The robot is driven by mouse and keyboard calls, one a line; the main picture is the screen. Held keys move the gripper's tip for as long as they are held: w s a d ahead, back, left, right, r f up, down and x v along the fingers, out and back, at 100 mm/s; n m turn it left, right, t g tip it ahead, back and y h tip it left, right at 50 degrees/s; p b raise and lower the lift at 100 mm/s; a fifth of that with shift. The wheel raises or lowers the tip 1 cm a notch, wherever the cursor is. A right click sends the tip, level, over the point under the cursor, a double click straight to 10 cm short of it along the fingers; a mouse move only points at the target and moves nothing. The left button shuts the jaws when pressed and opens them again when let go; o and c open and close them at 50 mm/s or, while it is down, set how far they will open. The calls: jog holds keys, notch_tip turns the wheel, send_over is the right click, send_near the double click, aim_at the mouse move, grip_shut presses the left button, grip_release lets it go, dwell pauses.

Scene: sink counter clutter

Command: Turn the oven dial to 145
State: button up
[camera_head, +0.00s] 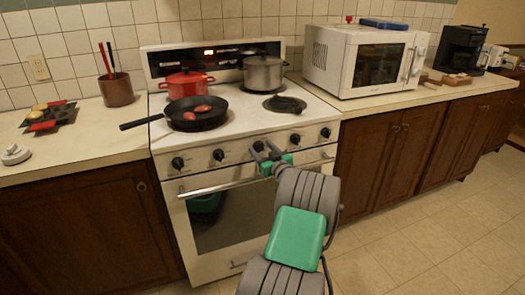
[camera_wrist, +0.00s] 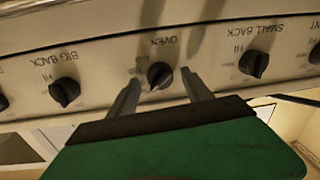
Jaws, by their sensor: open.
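The oven dial (camera_wrist: 160,75) is a small black knob under the word OVEN on the stove's front panel, seen upside down in the wrist view. In the wrist view my gripper (camera_wrist: 158,82) is open, with one finger on either side of the dial. Whether the fingertips touch it I cannot tell. In the head view my gripper (camera_head: 266,152) is at the middle of the stove's knob panel and hides the oven dial there. The dial's number marks are too small and blurred to read.
Other black knobs flank the dial, including BIG BACK (camera_wrist: 65,92) and SMALL BACK (camera_wrist: 253,63). The oven door handle (camera_head: 222,188) runs just below the panel. A black pan (camera_head: 200,121), a red pot (camera_head: 186,84) and a grey pot (camera_head: 263,73) stand on the stove top.

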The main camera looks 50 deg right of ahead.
jog(key=shift+c, duration=0.5)
grip_shut()
jog(key=shift+m+b, duration=0.4)
jog(key=shift+m, duration=0.1)
dwell(0.3)
jog(key=m+b, duration=0.2)
jog(key=m, duration=0.1)
jog(key=shift+f+h, duration=0.1)
jog(key=shift+h, duration=0.2)
jog(key=m, duration=0.6)
dwell(0.5)
jog(key=shift+o, duration=0.5)
grip_release()
